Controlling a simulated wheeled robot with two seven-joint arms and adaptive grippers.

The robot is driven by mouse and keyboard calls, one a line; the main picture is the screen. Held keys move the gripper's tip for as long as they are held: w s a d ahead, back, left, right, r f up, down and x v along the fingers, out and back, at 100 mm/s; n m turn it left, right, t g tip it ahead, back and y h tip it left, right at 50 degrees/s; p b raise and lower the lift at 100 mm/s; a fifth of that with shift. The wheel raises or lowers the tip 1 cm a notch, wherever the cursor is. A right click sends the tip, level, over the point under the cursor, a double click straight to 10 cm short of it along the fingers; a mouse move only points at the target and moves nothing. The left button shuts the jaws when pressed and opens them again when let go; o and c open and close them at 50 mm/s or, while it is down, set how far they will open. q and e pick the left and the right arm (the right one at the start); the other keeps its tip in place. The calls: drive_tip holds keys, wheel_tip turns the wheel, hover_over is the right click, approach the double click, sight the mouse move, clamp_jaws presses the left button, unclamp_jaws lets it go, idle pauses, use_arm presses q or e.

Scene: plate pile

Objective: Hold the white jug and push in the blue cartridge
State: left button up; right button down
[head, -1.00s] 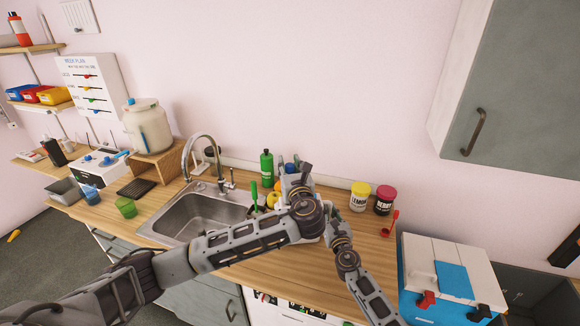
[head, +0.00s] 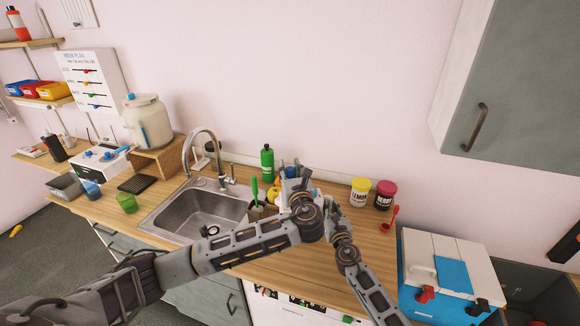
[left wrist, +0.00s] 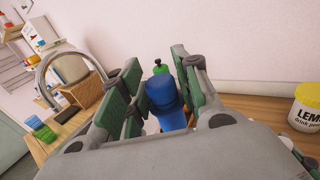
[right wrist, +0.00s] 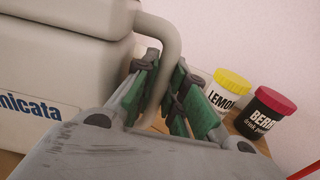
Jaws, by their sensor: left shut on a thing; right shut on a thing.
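The white jug (right wrist: 85,65) fills the left of the right wrist view, with dark lettering on its side. My right gripper (right wrist: 163,75) is shut on the jug's curved handle (right wrist: 154,95). The blue cartridge (left wrist: 165,98) stands between the fingers of my left gripper (left wrist: 155,85), which is shut on it. Its lower end is hidden, so I cannot tell how deep it sits. In the head view my left gripper (head: 294,182) is above the counter right of the sink, and my arms hide most of the jug.
A steel sink (head: 205,215) with a tap lies to the left. A green bottle (head: 267,161) stands behind my grippers. A yellow-lidded jar (head: 360,191) and a red-lidded jar (head: 384,195) stand right of them. A blue-and-white cool box (head: 450,270) is at the right.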

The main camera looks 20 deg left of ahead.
use_arm(q)
drive_tip(key=shift+f, duration=1.15)
drive_tip(key=shift+s+f, duration=0.1)
drive_tip(key=shift+f, duration=3)
idle(2.2)
drive_tip(key=o, duration=1.1)
drive_tip(key=shift+d, duration=0.1)
drive_tip(key=shift+v, duration=5.95)
